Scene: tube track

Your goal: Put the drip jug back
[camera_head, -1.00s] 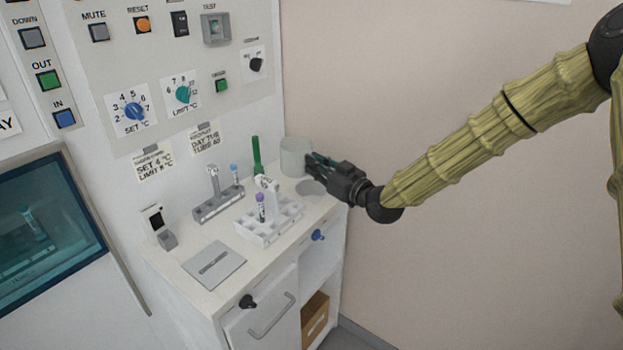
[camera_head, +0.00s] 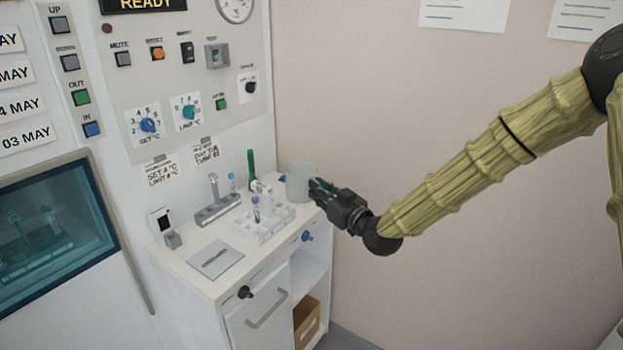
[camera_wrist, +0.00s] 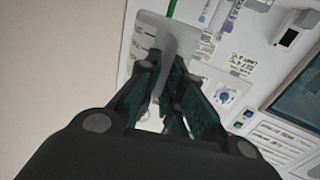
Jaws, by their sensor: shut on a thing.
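The drip jug (camera_head: 301,180) is a pale grey, translucent cylinder at the back right corner of the white counter. It looks upright in the head view. My gripper (camera_head: 318,187) is shut on the jug's right side. In the wrist view the jug (camera_wrist: 172,38) shows beyond the fingertips of my gripper (camera_wrist: 168,75). The round grey spot on the counter is now hidden behind the jug. I cannot tell whether the jug's base touches the counter.
A white rack (camera_head: 264,222) with tubes stands left of the jug. A green tube (camera_head: 251,168) stands upright behind it. A grey stand (camera_head: 216,208) and a flat grey plate (camera_head: 216,259) are farther left. The wall is close behind, and open space lies right of the counter.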

